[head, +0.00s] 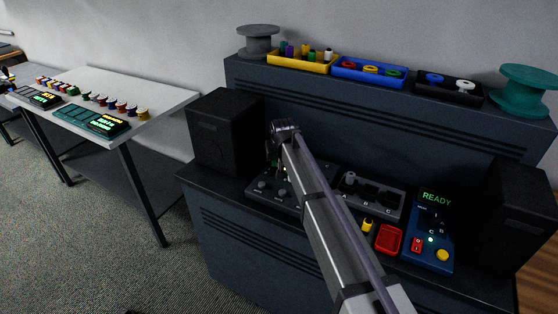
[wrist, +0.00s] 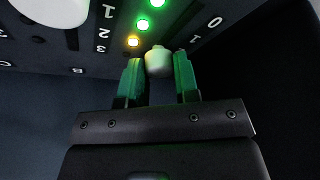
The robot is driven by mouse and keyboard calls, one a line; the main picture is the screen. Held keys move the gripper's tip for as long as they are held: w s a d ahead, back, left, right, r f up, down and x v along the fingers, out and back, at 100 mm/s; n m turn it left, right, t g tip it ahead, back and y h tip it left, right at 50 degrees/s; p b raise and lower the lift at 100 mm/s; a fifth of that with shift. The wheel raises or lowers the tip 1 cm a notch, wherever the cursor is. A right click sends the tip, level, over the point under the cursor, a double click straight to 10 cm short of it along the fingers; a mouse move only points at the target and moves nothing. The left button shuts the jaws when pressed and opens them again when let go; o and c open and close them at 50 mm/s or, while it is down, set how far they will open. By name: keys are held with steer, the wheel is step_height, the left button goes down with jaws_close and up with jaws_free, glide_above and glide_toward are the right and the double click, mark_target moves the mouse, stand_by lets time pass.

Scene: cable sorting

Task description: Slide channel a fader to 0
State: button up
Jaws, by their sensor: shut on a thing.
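In the wrist view a pale fader cap (wrist: 158,62) sits between the two green-lit fingers of my gripper (wrist: 159,75), which is shut on it. Its own letter is hidden; the neighbouring column is marked B, so this appears to be channel A. A scale with 0 and 1 shows to its right. Lit green and yellow lamps (wrist: 134,41) stand just above and left of the cap. In the head view my gripper (head: 272,160) reaches down to the dark control panel (head: 262,190) on the left of the desk; my arm hides part of that panel and the fingertips are unclear.
A large pale cap (wrist: 52,8) is left of my gripper. A speaker (head: 225,135) stands left of the panel. A grey A-B-C unit (head: 372,187) and a blue READY box (head: 428,240) are to the right. Trays and spools (head: 258,40) line the shelf above.

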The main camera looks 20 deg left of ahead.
mark_target(271, 173)
jaws_close()
steer(key=shift+s+a, duration=0.2)
steer(key=shift+s, duration=1.1)
steer(key=shift+s+a, duration=0.15)
steer(key=shift+s, duration=1.1)
steer(key=o, duration=0.8)
jaws_free()
steer(key=shift+s, duration=0.1)
steer(key=shift+c, duration=0.2)
steer(key=shift+r+p, duration=0.35)
steer(key=p+v, duration=0.9)
steer(key=v, duration=0.1)
steer(key=shift+s, duration=0.15)
